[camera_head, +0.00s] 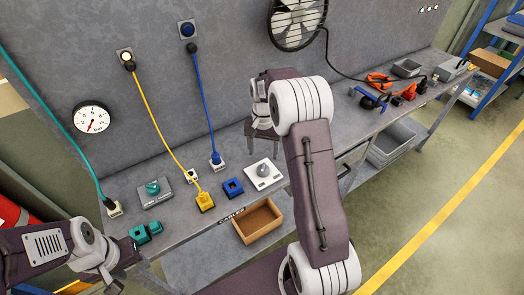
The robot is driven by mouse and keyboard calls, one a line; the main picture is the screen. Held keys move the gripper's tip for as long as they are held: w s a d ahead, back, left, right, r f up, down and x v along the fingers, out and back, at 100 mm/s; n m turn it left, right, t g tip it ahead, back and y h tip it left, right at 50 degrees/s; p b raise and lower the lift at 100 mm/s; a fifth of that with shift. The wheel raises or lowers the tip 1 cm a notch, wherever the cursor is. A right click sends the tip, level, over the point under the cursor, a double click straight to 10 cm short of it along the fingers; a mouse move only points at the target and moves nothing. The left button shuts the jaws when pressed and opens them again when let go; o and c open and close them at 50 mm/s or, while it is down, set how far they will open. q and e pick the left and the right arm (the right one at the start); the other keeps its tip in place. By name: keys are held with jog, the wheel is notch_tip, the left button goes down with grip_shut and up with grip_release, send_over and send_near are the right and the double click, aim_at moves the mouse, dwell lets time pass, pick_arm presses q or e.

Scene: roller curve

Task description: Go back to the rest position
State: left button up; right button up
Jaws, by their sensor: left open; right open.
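My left arm comes in from the left edge. Its gripper (122,272) is low at the left, over the near left end of the bench, close to the teal blocks (147,232). Its fingers are small and partly hidden. My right arm rises through the middle of the view and bends over at the top. Its gripper (263,136) points down over the bench near the back wall, with fingers apart and nothing between them. My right arm hides part of the bench behind it.
The grey bench (330,150) holds a grey box with a teal knob (153,190), a yellow plug (204,201), a blue block (233,187) and a white dial plate (263,172). Orange tools (380,82) lie far right. Floor at right is clear.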

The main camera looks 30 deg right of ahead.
jog(key=shift+a+r, duration=0.1)
jog(key=shift+a, duration=0.15)
jog(key=s+a+r+n, duration=0.2)
jog(key=s+a+r, duration=0.25)
jog(key=a, duration=0.25)
jog(key=s+a+f+n, duration=0.1)
jog(key=s+f+n, duration=0.1)
jog(key=s, duration=0.5)
jog(key=s+a+f+n+t, duration=0.1)
jog(key=s+a+f+n, duration=0.1)
jog(key=s, duration=0.4)
jog(key=shift+s+a+f+n, duration=0.35)
jog(key=shift+f+n, duration=0.35)
jog(key=shift+n, duration=0.3)
jog(key=shift+s, duration=0.1)
